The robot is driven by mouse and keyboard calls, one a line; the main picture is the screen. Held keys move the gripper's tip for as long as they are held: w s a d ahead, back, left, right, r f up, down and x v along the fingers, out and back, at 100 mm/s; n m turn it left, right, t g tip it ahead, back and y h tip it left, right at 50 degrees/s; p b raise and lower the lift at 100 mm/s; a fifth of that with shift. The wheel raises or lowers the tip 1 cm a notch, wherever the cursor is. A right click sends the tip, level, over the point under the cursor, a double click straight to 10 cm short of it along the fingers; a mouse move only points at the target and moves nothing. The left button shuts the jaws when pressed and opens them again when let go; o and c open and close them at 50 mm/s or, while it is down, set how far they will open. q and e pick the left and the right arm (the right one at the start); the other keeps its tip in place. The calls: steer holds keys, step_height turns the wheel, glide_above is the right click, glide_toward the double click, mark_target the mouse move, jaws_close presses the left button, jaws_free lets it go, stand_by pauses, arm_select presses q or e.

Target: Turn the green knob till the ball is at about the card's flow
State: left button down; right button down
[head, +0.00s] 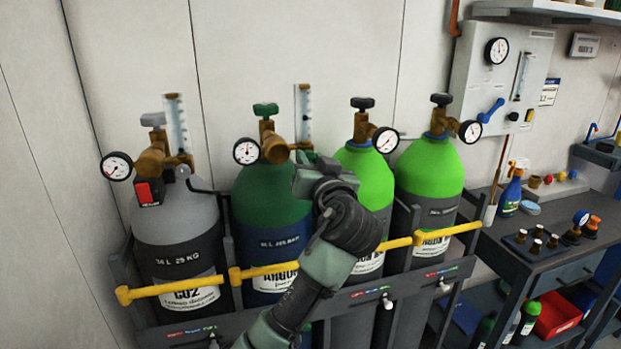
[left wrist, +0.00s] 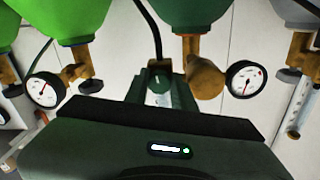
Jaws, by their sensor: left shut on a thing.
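The dark green argon cylinder (head: 262,195) stands second from the left, with a brass regulator (head: 275,150), a round gauge (head: 246,151) and a clear flow tube (head: 303,112). My left gripper (head: 306,160) is at the base of that tube. In the left wrist view its fingers (left wrist: 160,88) are shut on a small green knob (left wrist: 157,77), mostly hidden between them. A green valve handle (head: 265,109) sits on top of the cylinder, apart from the gripper. I cannot make out the ball. A small card (head: 549,92) hangs on the wall at right, its writing too small to read. My right gripper is not in view.
A grey CO2 cylinder (head: 175,220) stands left and two bright green cylinders (head: 430,168) stand right, with gauges close by. Yellow bars (head: 395,245) cross in front of the rack. A bench (head: 545,250) with small parts is at right.

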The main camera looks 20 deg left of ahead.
arm_select(q)
steer(key=shift+f+n+b, duration=0.1)
steer(key=shift+n+b, duration=0.7)
steer(key=shift+b, duration=0.1)
steer(key=c, duration=1.5)
jaws_free()
steer(key=shift+o, duration=0.2)
steer(key=b+v, duration=0.2)
steer(key=v, duration=0.5)
steer(key=shift+s+d, duration=0.25)
steer(key=shift+s, duration=0.1)
